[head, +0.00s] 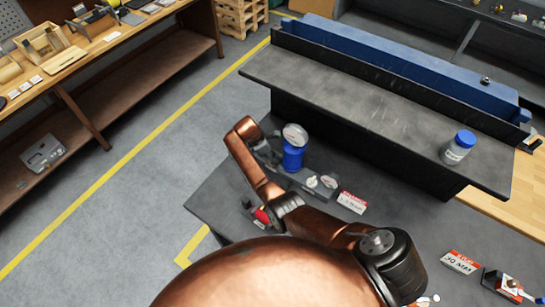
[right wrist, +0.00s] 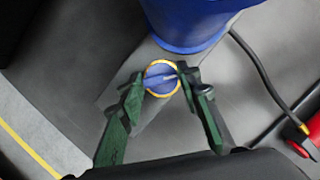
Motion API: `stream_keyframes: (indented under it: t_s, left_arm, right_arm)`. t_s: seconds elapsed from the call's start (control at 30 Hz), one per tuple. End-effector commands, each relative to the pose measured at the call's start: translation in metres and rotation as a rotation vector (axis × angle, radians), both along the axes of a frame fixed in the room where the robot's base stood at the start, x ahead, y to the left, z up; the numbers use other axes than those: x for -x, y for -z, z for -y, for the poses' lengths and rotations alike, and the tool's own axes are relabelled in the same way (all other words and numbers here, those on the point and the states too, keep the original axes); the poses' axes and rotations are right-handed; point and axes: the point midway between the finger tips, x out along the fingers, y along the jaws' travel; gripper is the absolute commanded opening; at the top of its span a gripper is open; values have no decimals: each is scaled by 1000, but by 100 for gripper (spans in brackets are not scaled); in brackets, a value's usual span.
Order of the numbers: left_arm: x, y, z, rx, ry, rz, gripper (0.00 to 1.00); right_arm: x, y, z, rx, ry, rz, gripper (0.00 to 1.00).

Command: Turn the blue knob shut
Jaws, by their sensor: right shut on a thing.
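The blue knob (right wrist: 158,86) has a yellow rim and shows in the right wrist view, just in front of a large blue cylinder. My right gripper (right wrist: 163,80) has its two green fingers on either side of the knob, with the tips shut on it. A dark bar lies across the knob's face. In the head view, my right gripper (head: 268,155) is at the left side of the blue cylinder (head: 293,156), which has a round gauge (head: 295,134) on top. The knob is hidden there behind my gripper and arm. My left gripper is not in view.
A red-and-white tag (head: 352,202) lies beside the actuator on the dark bench. A blue-lidded jar (head: 458,147) stands on the raised shelf (head: 350,105). Another red tag (head: 461,262) and a small valve (head: 510,287) are at lower right. A black cable (right wrist: 262,72) runs right of the knob.

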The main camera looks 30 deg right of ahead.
Motion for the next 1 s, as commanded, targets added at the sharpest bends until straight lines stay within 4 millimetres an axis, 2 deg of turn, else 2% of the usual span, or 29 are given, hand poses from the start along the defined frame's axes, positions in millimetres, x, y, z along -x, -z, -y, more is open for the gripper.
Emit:
stream_keyframes:
  t_s: [0.27, 0.47, 0.73, 1.0]
  left_arm:
    - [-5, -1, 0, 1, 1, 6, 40]
    - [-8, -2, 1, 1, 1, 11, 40]
    - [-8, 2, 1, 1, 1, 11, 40]
    - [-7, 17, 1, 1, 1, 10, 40]
  right_arm:
    - [0, 0, 0, -1, 24, -1, 7]
    - [-1, 0, 0, 0, 112, -1, 7]
    - [-3, 0, 0, 1, 336, -3, 7]
    - [-4, 2, 1, 0, 589, -1, 7]
